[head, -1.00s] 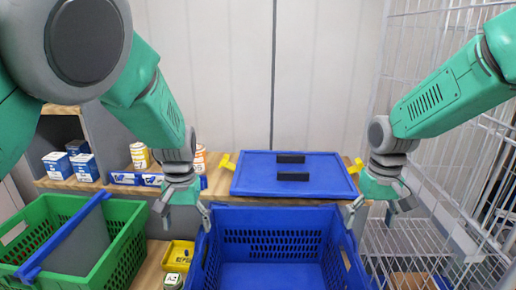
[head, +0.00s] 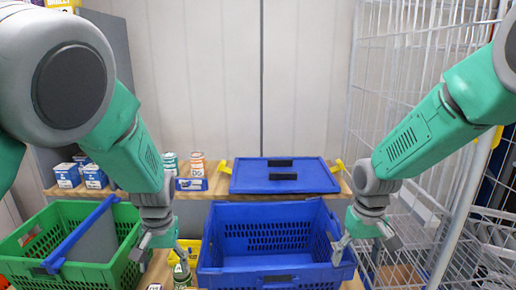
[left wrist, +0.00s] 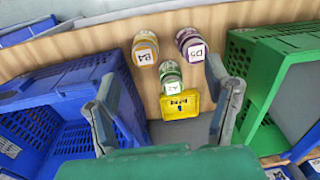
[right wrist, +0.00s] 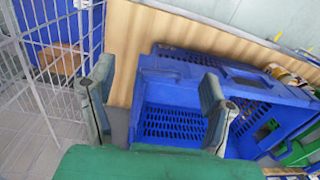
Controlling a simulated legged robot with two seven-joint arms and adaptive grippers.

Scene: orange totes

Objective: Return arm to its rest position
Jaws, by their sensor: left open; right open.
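My left gripper (head: 162,243) is open and empty, above the gap between the green crate and the blue crate. It also shows in the left wrist view (left wrist: 166,108), its fingers spread with a yellow box (left wrist: 180,105) and a green-labelled can (left wrist: 171,78) visible beyond them. My right gripper (head: 368,240) is open and empty, at the right edge of the blue crate. In the right wrist view its fingers (right wrist: 156,92) are apart, with the blue crate's near side behind them. Both arms reach in from the sides of the head view.
An empty blue crate (head: 312,215) stands in the middle, a green crate (head: 130,215) at left. A blue lid or tray (head: 284,184) and several cans and boxes lie on the wooden shelf (head: 215,189). A wire cage (head: 425,70) stands at right.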

